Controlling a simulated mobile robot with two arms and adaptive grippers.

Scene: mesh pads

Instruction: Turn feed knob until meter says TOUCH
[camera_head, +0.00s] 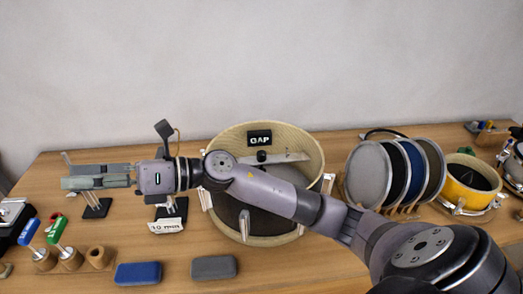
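A small black meter (260,139) at the back rim of the round wooden drum reads "GAP". A small dark knob (262,156) sits just below the meter, above a silver bar (285,158) that crosses the drum. My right arm reaches in from the lower right and passes in front of the drum (309,150), hiding part of its inside. My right gripper (75,176) points left, well to the left of the knob and apart from it. Its two fingers lie side by side, and the gap between them is not clear. My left gripper is not in view.
Round mesh pads (369,175) stand in a row right of the drum, beside a yellow drum (468,184). Blue (138,273) and grey (214,267) blocks lie at the front. Blue- and green-handled tools (57,228) stand at left, near a "10 min" label (167,226).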

